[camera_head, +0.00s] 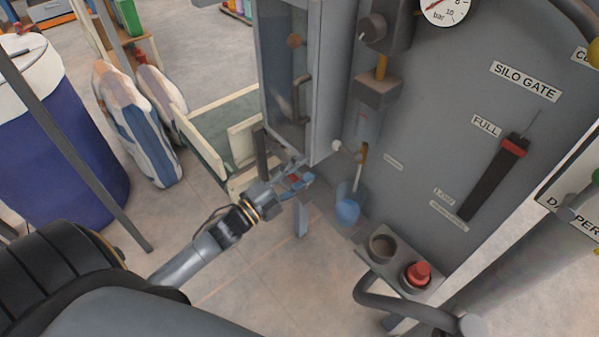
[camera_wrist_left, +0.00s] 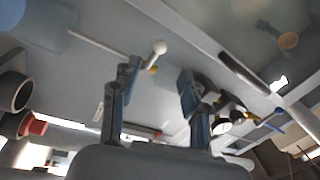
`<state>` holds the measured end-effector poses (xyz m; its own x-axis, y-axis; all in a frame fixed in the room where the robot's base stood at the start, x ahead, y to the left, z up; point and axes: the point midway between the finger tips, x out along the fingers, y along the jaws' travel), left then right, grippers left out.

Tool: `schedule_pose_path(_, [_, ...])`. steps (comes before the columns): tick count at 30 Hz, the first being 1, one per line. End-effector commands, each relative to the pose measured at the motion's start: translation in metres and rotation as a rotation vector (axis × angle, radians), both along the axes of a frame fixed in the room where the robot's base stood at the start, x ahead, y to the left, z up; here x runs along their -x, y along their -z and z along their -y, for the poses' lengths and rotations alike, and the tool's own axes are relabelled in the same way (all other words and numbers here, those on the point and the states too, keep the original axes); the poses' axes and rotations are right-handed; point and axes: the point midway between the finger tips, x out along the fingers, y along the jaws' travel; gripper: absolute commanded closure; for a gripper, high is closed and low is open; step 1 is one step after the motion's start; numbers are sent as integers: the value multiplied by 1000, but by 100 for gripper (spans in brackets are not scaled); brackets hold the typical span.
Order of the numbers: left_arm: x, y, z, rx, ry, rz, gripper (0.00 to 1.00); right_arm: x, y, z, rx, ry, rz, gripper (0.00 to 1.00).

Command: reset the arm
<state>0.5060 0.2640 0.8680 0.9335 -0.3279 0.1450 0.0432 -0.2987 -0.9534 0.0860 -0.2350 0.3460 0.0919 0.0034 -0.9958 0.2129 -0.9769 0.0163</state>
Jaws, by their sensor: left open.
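My left gripper (camera_head: 293,182) reaches in from the left, in front of the lower edge of the grey cabinet door (camera_head: 325,80). In the left wrist view its two fingers (camera_wrist_left: 157,88) are spread apart with nothing between them. A white ball knob (camera_head: 338,146) on a rod is just beyond and to the right of the gripper. It also shows in the left wrist view (camera_wrist_left: 159,47), past the fingertips and apart from them as far as I can tell. My right gripper is not in view.
A grey panel (camera_head: 420,130) carries a silo gate slider (camera_head: 495,175) and a gauge (camera_head: 446,8). A red button (camera_head: 418,273) sits on a bracket below. Filled sacks (camera_head: 140,125) and a blue drum (camera_head: 60,150) stand at left. Floor before the cabinet is clear.

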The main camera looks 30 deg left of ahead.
Motion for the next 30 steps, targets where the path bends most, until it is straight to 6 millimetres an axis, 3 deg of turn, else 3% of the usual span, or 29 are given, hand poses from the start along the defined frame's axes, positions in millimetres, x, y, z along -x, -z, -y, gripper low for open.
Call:
schedule_pose_path(17, [3,1,-1,1,0,0,55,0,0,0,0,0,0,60])
schedule_pose_path(20, [3,13,-4,16,-13,-31,55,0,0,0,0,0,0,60])
schedule_pose_path(23, [3,51,-13,66,-52,-128,55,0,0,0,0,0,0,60])
schedule_pose_path(26, [11,115,-25,152,-122,-287,55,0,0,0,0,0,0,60])
schedule_pose_path(30, [43,219,-36,288,-246,-547,55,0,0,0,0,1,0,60])
